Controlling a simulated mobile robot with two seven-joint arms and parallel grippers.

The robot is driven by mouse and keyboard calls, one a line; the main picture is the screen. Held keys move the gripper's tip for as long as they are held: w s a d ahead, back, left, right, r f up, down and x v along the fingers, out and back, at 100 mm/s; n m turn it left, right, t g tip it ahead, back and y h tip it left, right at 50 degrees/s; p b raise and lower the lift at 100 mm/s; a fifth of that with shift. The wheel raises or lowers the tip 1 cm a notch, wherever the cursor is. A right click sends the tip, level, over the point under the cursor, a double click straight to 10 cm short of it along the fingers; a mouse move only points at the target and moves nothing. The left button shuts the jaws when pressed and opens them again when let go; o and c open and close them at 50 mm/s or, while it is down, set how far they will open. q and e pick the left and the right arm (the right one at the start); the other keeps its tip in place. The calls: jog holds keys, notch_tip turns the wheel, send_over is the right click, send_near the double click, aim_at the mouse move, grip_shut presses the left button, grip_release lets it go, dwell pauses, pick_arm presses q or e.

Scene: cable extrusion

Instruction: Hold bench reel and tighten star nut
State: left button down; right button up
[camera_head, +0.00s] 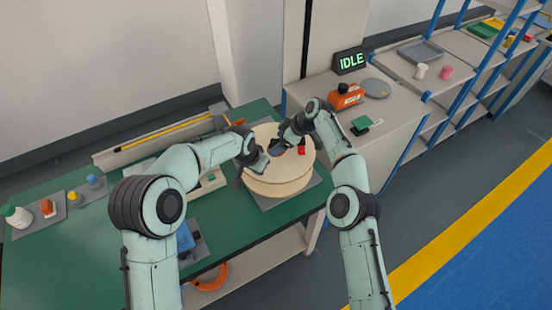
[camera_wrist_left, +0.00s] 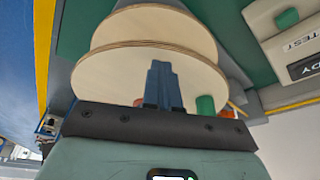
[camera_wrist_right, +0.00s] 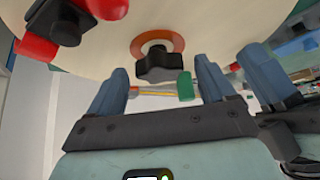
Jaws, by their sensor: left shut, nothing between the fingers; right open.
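The bench reel (camera_head: 283,185) has two pale plywood discs, one above the other, and sits at the right end of the green bench. In the right wrist view, the black star nut (camera_wrist_right: 158,64) sits at the reel's centre inside an orange ring. My right gripper (camera_wrist_right: 160,68) is open, its blue fingers on either side of the nut in that view; I cannot tell whether they touch it. My left gripper (camera_wrist_left: 160,66) is shut and empty at the reel's near left side, its fingers against or just before the disc face. In the head view, my arms partly hide the reel's top.
A grey shelf unit beside the bench holds the IDLE display (camera_head: 350,61) and an orange device (camera_head: 343,97). Small trays (camera_head: 38,218) stand at the bench's left end.

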jog(key=c, duration=1)
jog(key=shift+o, duration=0.2)
